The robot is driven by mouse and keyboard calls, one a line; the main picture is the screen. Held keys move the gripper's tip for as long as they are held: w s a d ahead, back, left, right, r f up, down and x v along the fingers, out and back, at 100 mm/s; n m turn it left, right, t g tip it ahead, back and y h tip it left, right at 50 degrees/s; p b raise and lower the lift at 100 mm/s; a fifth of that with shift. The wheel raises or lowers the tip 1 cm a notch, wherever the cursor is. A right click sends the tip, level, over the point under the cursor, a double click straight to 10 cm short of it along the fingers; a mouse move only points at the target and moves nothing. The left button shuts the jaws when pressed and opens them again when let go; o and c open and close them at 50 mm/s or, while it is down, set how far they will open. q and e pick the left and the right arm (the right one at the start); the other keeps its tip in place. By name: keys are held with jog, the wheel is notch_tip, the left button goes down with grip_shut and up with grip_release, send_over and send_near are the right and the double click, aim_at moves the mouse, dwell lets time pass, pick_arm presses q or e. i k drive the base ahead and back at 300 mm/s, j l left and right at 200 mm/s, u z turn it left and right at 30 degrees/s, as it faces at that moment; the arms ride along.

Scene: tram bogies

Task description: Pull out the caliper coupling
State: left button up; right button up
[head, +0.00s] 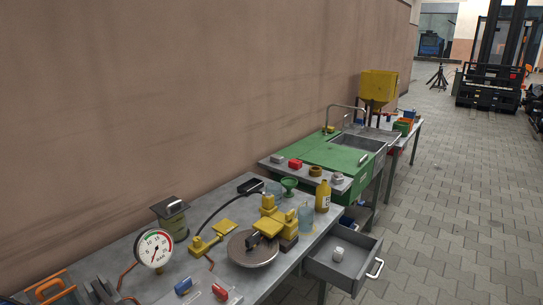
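A yellow caliper (268,228) sits over a round grey brake disc (252,250) on the near workbench. I cannot tell for certain which part is the caliper coupling. A blue fitting (183,286) and a red fitting (220,291) lie near the bench's front edge, left of the disc. A black hose (222,207) runs from a yellow pedal-like block (199,245) towards a black box (250,185). Neither of my grippers can be made out in the head view.
A pressure gauge (154,248) stands at the left. A yellow bottle (323,196) stands near the bench's far end. An open drawer (345,262) juts out below with a pale item inside. A green-topped sink bench (318,150) lies beyond. The paved floor (450,210) at right is clear.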

aim_at(267, 199)
jog(key=i+l, duration=0.2)
jog(key=l, duration=0.15)
jog(key=i+l, duration=0.2)
jog(key=l, duration=0.15)
jog(key=i+l, duration=0.2)
jog(key=l, duration=0.15)
